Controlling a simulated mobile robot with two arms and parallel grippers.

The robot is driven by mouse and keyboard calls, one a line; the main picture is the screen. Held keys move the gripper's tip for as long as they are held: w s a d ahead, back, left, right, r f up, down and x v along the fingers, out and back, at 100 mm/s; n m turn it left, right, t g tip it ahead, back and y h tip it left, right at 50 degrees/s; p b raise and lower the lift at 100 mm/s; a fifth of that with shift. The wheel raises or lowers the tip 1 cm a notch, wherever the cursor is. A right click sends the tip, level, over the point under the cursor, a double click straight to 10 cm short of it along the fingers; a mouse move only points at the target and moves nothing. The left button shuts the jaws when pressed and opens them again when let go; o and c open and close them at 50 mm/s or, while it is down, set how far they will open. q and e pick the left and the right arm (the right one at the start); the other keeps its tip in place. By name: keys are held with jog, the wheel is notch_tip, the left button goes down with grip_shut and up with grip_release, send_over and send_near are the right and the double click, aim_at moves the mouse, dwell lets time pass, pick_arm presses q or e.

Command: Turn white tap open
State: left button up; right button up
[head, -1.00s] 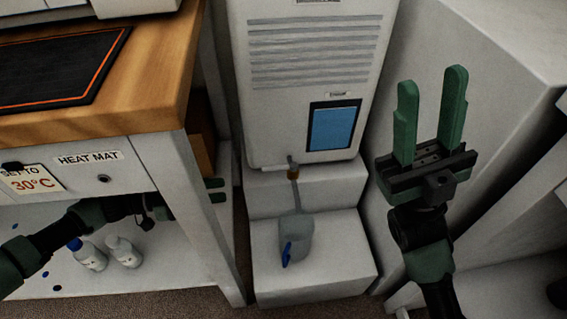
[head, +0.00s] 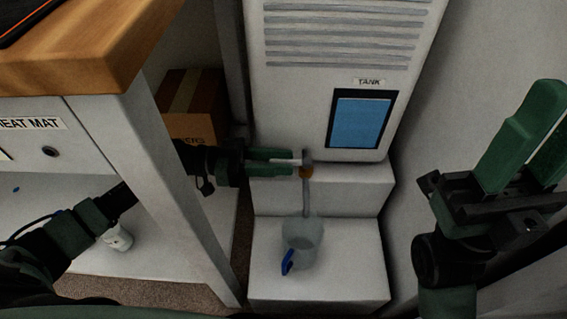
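The white tap lever (head: 291,161) points left from the orange-brown tap body (head: 306,172) at the foot of the tank (head: 290,110). My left gripper (head: 282,164) comes in from the left, with one green finger above the lever and one below. Its fingers look apart, with the lever between them; whether they touch it is unclear. A grey strip runs from the tap down to a translucent jug (head: 303,236) with a blue handle; I cannot tell whether it is tube or liquid. My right gripper (head: 545,118) is raised at the right, open and empty.
The wood-topped bench (head: 110,80) with its leg (head: 185,190) stands close on the left, beside my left arm. A cardboard box (head: 190,110) sits behind the leg. The jug stands on a white step (head: 350,270). A white bottle (head: 118,238) is on the bench's lower shelf.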

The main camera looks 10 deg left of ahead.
pick_arm(q)
jog(key=shift+w+d, duration=0.1)
jog(key=shift+d, duration=0.35)
grip_shut()
dwell(1.1)
